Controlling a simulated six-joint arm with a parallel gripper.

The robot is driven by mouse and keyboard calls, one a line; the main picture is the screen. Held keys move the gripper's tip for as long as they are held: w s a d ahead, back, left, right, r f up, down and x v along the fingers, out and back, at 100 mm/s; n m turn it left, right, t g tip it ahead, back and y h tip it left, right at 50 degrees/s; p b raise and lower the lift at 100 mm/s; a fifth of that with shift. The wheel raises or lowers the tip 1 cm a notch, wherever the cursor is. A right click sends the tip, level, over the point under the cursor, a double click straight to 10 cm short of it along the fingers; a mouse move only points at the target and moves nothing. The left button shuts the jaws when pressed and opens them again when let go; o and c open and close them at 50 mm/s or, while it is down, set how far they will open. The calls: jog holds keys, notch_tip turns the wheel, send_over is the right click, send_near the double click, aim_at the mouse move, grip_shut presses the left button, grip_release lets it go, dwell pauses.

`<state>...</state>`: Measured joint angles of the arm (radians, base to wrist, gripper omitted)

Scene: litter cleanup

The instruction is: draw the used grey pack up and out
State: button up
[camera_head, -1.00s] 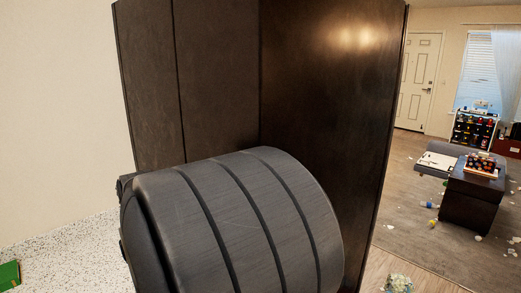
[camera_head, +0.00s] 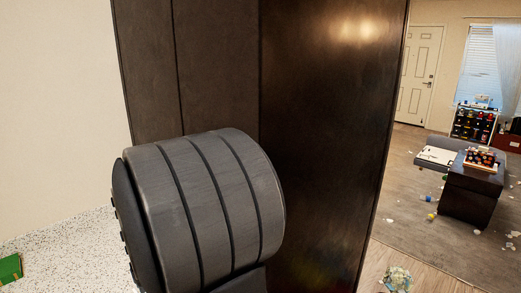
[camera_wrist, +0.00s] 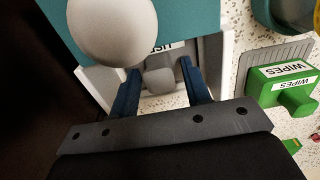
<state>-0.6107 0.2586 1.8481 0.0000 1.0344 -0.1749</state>
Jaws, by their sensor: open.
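In the wrist view my gripper (camera_wrist: 160,72) is open, its two blue fingers pointing toward the top of the picture. A small grey block (camera_wrist: 159,80), likely the used grey pack, shows between the fingers. I cannot tell whether either finger touches it. It sits at a white holder (camera_wrist: 97,78) with a partly covered label that seems to read "USED". A pale round knob-like object (camera_wrist: 112,28) covers part of the teal surface (camera_wrist: 185,14) above. In the head view my arm hides the gripper and the pack.
A green pack marked WIPES (camera_wrist: 283,90) is right of the holder, near a grey ridged plate (camera_wrist: 262,58). The counter (camera_wrist: 222,85) is speckled white. A tall dark cabinet (camera_head: 325,130) stands behind my arm. A green item (camera_head: 10,268) lies at the counter's left.

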grip_shut()
jog(key=shift+r, duration=0.85)
dwell(0.6)
jog(key=shift+r, duration=4.05)
